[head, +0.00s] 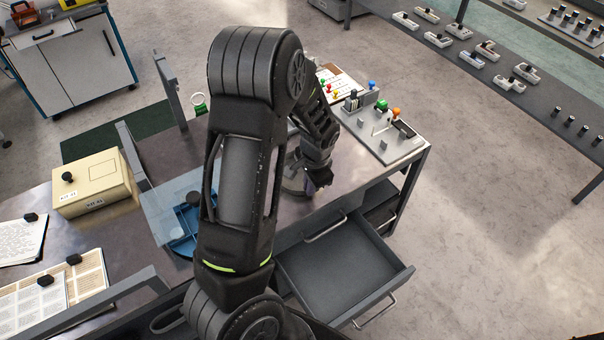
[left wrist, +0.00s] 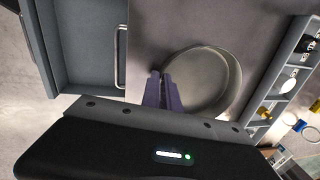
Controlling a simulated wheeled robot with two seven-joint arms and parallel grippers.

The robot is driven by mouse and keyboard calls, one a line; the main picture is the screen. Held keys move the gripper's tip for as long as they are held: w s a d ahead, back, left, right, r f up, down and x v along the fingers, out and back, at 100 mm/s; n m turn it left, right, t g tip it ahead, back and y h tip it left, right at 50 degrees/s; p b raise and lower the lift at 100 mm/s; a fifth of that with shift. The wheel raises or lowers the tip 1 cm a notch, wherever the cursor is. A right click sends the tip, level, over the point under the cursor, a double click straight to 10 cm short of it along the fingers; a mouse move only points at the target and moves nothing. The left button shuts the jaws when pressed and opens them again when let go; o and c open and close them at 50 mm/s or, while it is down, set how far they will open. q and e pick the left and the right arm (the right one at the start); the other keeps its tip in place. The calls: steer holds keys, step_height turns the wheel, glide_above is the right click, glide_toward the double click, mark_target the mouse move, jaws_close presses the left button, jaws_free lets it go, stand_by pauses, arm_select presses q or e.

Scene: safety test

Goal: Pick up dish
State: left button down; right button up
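The dish (left wrist: 212,82) is a round, shallow, clear-looking vessel. It shows in the left wrist view right of the fingers, over the grey table top. In the head view the dish (head: 293,184) is partly hidden behind my left arm. My left gripper (left wrist: 162,74) has its two purple-grey fingers close together at the dish's left rim, and they appear closed on that rim. I cannot tell whether the dish is clear of the table. In the head view my left gripper (head: 318,182) points down near the table's front edge. My right gripper is not in view.
An open grey drawer (head: 340,270) juts out below the table edge. A grey panel with small parts (head: 385,133) stands right of the gripper. A blue tray (head: 160,212), a beige box (head: 95,183) and papers (head: 60,297) lie left. In the wrist view a compartment rack (left wrist: 285,80) stands right.

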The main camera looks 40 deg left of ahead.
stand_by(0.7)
arm_select(q)
step_height(320, 180, up, 10)
stand_by(0.4)
stand_by(0.5)
